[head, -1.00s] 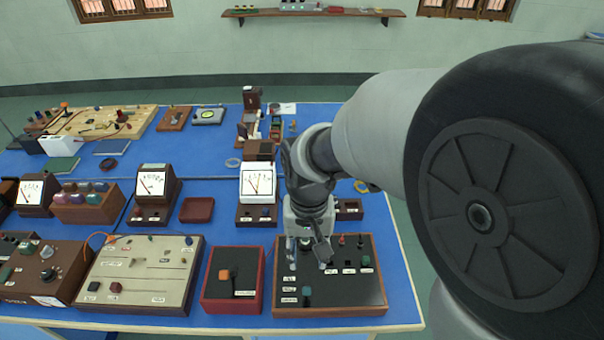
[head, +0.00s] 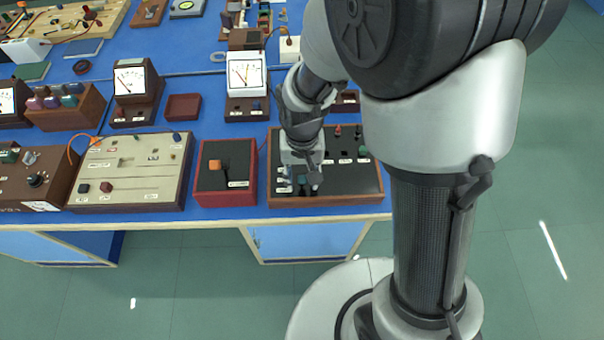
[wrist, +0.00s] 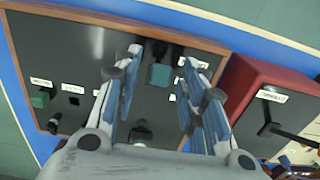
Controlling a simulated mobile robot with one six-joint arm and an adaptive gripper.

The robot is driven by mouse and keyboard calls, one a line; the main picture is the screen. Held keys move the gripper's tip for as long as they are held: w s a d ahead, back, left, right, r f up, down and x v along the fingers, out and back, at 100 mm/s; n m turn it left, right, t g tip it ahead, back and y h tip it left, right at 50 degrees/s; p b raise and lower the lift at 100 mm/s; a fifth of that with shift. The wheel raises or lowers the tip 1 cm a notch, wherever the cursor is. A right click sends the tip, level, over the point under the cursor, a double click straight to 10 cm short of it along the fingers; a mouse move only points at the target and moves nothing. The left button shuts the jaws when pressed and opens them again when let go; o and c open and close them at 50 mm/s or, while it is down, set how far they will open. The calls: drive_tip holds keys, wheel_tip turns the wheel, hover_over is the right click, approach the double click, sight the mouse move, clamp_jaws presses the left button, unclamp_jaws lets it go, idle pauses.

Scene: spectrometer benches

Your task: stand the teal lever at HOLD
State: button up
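The teal lever (wrist: 160,75) shows as a teal cap on a dark panel in a wooden frame (head: 340,201). It stands between the two fingers of my gripper (wrist: 160,64) in the wrist view, with a gap on each side. My gripper is open and points down over the panel. In the head view, my gripper (head: 303,184) is at the panel's front left and the teal cap is partly hidden between the fingers. Small white labels (wrist: 198,84) lie beside the lever, partly covered by the right finger. Their words are too small to read.
A red box (head: 225,180) with an orange-capped lever stands left of the panel. A meter (head: 246,80) stands behind. The bench's front edge is close.

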drive_tip(key=shift+c, duration=0.4)
clamp_jaws()
drive_tip(key=shift+r+p, duration=0.15)
drive_tip(key=shift+p, duration=0.15)
